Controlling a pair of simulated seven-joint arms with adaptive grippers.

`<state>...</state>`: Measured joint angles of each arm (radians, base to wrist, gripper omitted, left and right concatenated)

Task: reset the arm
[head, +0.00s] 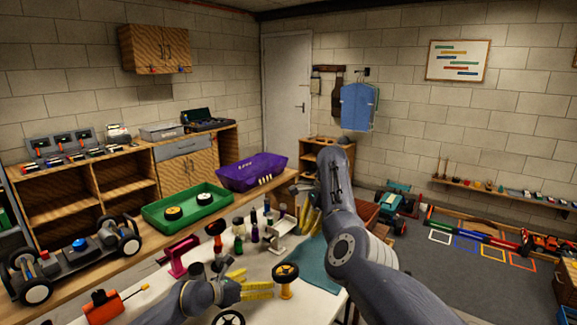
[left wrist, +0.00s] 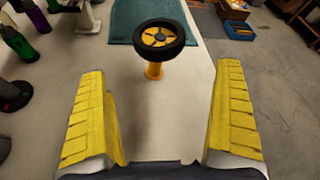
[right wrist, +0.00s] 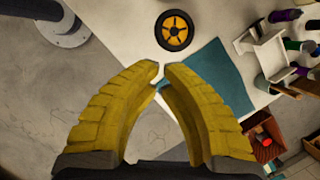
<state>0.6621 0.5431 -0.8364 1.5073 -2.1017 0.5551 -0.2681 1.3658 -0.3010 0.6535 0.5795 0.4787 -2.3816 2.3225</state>
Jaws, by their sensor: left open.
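My left gripper (head: 258,281) is low over the white table in the head view. In the left wrist view its yellow fingers (left wrist: 160,72) are wide apart, with nothing between them. A black wheel with a yellow hub (head: 285,271) sits on a yellow stand just beyond the fingertips, apart from them. The wheel also shows in the left wrist view (left wrist: 159,37) and the right wrist view (right wrist: 174,31). My right arm reaches across the middle of the head view. In the right wrist view my right gripper's (right wrist: 161,68) fingertips nearly meet, with a small gap and nothing held.
A teal mat (head: 318,262) lies by the wheel stand. Several bottles (head: 254,228) and a white fixture (head: 281,222) stand behind. A green tray (head: 188,208), a purple bin (head: 252,171) and a car chassis (head: 75,254) are on the wooden bench. Another wheel (head: 228,318) is at the lower edge.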

